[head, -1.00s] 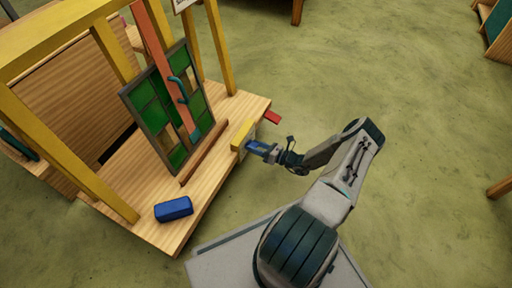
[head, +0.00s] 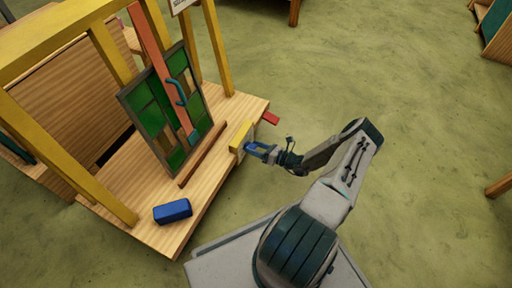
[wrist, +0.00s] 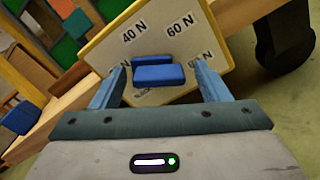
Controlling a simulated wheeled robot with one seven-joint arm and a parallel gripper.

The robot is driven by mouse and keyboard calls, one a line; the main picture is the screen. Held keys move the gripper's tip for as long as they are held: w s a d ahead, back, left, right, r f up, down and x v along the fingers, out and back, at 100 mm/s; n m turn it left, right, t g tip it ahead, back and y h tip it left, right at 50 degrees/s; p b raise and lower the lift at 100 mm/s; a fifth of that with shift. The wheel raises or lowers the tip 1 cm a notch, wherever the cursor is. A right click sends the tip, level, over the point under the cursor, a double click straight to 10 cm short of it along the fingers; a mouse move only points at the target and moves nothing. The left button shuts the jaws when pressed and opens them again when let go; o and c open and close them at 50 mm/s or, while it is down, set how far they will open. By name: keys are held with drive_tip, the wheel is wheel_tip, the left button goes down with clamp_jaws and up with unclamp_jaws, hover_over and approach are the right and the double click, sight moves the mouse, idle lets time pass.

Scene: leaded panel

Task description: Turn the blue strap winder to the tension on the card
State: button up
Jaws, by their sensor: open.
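The blue strap winder (wrist: 159,76) is a blue bar-shaped knob on a pale dial plate (wrist: 112,48) with a yellow edge, in the middle of the wrist view. The plate reads 40 N at upper left and 60 N at upper right; lower markings are partly hidden. My gripper (wrist: 159,80) is open, with one blue finger on each side of the winder and gaps between. In the head view my gripper (head: 258,151) is at the yellow-edged plate on the bench's right side. A white card (head: 181,5) is cut off at the top edge; its text is unreadable.
A leaded panel (head: 152,117) of green and brown glass stands on the wooden bench (head: 137,221) under a salmon bar (head: 148,38) with a teal handle. A blue block (head: 172,211) lies on the bench. A red piece (head: 271,118) sticks out beyond the plate.

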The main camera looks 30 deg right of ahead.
drive_tip(key=p+v, duration=0.3)
drive_tip(key=v, duration=1)
drive_tip(key=shift+s+d, duration=0.2)
drive_tip(key=shift+d, duration=0.1)
drive_tip(key=w+a+r+n+g+h+p, duration=0.1)
drive_tip(key=a+r+n+g+p, duration=0.5)
drive_tip(key=r, duration=1)
drive_tip(key=w+a+r+n+g+h+p, duration=0.1)
drive_tip(key=a+r+n+g+p, duration=0.45)
drive_tip(key=r, duration=1.05)
drive_tip(key=a+r+n+g+p, duration=0.25)
drive_tip(key=r+n+p, duration=0.55)
drive_tip(key=r, duration=0.8)
drive_tip(key=s+a+r+n+t+h+p, duration=0.1)
drive_tip(key=s+a+r+n+h+p, duration=0.2)
drive_tip(key=r, duration=0.9)
drive_tip(key=s+a+r+n+h+p, duration=0.3)
drive_tip(key=s+r+n+p, duration=0.3)
drive_tip(key=r, duration=0.6)
drive_tip(key=s+a+r+n+t+h+p, duration=0.1)
drive_tip(key=s+a+r+n+h+p, duration=0.2)
drive_tip(key=s+r+p, duration=0.4)
drive_tip(key=shift+s+a+r+n+t+p, duration=0.25)
drive_tip(key=shift+a+r+n+p, duration=0.9)
drive_tip(key=shift+r, duration=1.65)
drive_tip(key=shift+w+d, duration=0.1)
drive_tip(key=shift+d, duration=0.25)
